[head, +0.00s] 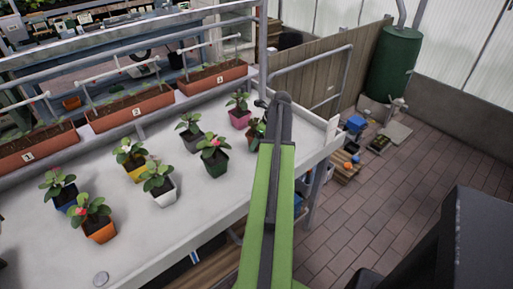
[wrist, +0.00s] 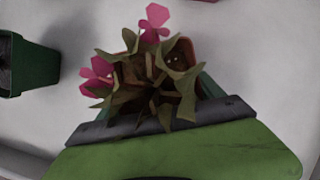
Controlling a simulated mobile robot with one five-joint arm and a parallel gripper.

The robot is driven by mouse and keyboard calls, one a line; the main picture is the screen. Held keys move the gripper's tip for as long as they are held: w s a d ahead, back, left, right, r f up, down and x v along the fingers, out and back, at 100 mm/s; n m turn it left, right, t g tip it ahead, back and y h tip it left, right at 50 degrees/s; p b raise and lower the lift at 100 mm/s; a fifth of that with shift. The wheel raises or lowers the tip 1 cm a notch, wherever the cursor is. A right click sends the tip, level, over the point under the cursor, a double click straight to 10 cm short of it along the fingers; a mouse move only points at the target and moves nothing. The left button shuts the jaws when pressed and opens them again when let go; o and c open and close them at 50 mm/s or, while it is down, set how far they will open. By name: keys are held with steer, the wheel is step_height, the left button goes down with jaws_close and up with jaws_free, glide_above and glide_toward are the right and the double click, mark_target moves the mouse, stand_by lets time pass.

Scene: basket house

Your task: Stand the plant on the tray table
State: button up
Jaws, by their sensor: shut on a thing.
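A plant with green leaves and pink flowers (wrist: 150,85) fills the middle of the wrist view. Its pot is mostly hidden by leaves; a reddish-brown rim shows. My gripper (wrist: 160,122) is shut on this plant at its near side. In the head view my gripper (head: 268,105) is over the right end of the long white table (head: 120,255), with the plant (head: 257,130) partly hidden behind my arm. I cannot tell whether the pot touches the tabletop. I cannot tell which surface is the tray table.
Several potted plants stand to the left, the nearest to my gripper in a pink pot (head: 240,118). A dark green pot (wrist: 22,68) shows in the wrist view. Planter boxes (head: 132,108) line the back. Crates (head: 347,166) stand on the floor right; brick paving (head: 390,215) is largely clear.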

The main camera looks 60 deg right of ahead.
steer(key=shift+f, duration=0.1)
steer(key=o, duration=1.7)
steer(key=p+v, duration=1.1)
steer(key=v, duration=0.1)
steer(key=shift+r, duration=0.3)
